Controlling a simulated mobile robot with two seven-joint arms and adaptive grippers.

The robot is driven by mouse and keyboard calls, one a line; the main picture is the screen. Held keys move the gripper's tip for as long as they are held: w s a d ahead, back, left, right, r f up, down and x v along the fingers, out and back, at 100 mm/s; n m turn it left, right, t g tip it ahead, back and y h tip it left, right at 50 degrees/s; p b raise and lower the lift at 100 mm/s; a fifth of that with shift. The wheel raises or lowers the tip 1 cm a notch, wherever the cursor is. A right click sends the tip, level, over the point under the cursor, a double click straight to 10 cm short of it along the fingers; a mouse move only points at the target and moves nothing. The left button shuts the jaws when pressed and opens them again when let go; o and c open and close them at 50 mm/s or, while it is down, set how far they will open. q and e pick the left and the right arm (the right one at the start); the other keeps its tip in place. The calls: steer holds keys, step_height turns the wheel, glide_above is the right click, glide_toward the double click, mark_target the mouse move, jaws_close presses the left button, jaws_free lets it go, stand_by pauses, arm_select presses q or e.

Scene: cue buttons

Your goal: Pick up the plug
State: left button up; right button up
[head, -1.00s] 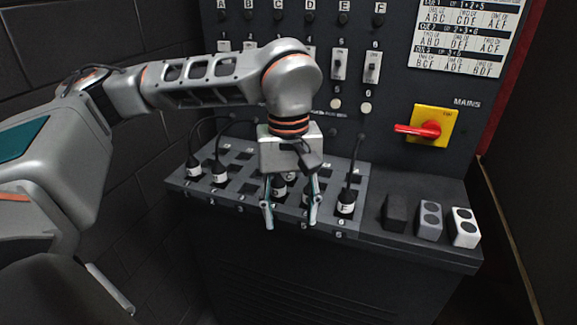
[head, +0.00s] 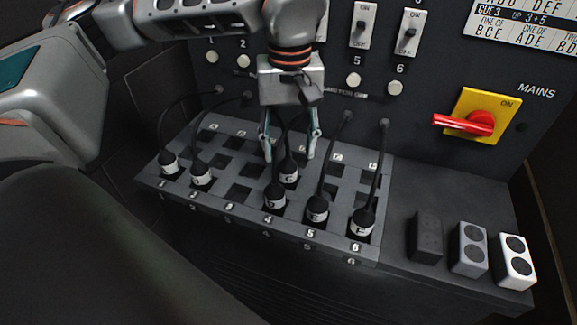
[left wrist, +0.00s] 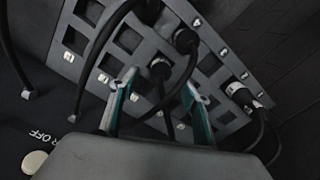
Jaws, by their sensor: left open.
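Black plugs with white lettered collars and cables stand in a grey socket board (head: 215,200). The plug marked C (head: 289,172) is one row further back than its neighbours, a plug whose letter looks like D (head: 274,197), plug E (head: 317,210) and plug F (head: 363,222). Two more plugs (head: 168,163) and (head: 200,175) stand at the left. My left gripper (head: 290,157) is open, pointing down over the board, with plug C below and between its fingers in the head view. In the left wrist view, a plug (left wrist: 160,68) shows between the open fingers (left wrist: 159,88). My right gripper is not in view.
Cables run from the plugs to the back panel, close to the gripper. A red mains switch (head: 470,122) on a yellow plate is at the right. A black block (head: 427,237), a grey block (head: 468,249) and a white block (head: 516,262) stand on the ledge.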

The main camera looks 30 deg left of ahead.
mark_target(288, 169)
arm_select(q)
step_height(288, 169, down, 2)
steer(key=shift+s, duration=0.15)
steer(key=f, duration=0.5)
steer(key=shift+w+a, duration=0.2)
steer(key=c, duration=1.2)
